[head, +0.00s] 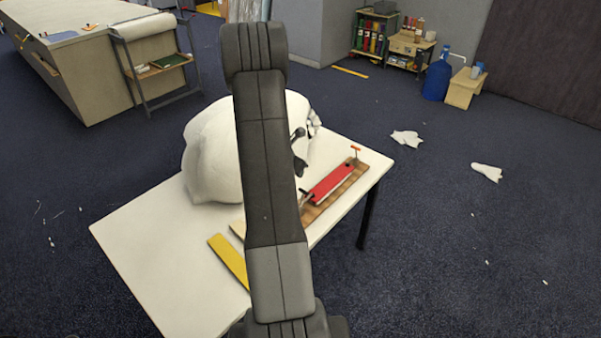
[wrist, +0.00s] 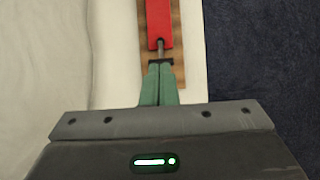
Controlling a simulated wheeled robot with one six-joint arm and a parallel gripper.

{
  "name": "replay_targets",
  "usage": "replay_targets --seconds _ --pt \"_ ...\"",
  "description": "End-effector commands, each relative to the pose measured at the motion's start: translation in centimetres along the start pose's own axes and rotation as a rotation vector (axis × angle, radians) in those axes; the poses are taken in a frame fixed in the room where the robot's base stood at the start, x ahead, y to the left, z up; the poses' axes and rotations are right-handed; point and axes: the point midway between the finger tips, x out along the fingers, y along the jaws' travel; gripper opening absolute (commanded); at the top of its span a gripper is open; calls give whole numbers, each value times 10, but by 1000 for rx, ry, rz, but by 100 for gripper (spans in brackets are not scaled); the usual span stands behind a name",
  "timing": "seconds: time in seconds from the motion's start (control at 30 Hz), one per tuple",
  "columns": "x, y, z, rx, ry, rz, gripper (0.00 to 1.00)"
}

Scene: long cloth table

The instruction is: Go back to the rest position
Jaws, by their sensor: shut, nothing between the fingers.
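My gripper (wrist: 161,68) shows in the wrist view as two green fingers pressed together, shut and empty. Their tips lie in line with a metal rod and dark fitting at the near end of a red bar (wrist: 159,22). I cannot tell whether they touch it. In the head view my raised arm crosses the middle of the picture and hides most of the gripper. The red bar (head: 331,183) lies on a brown wooden board (head: 348,186) on the white table (head: 150,247), with a small orange handle (head: 355,149) at its far end.
A large white rounded bundle (head: 212,150) sits on the table behind my arm. A yellow strip (head: 228,258) lies near the front edge. White scraps (head: 406,138) lie on the dark floor at right. A blue bottle (head: 437,77) and shelves stand far back. The table's left front is clear.

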Motion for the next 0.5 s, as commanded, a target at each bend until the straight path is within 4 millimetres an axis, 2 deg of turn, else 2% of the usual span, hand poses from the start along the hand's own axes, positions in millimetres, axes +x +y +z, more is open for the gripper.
replay_targets --seconds 0.03,0.13,0.5 --pt "-7 -1 1 0 0 0 0" --pt "-12 -2 1 0 0 0 0" --pt "-11 -2 0 1 1 -1 0"
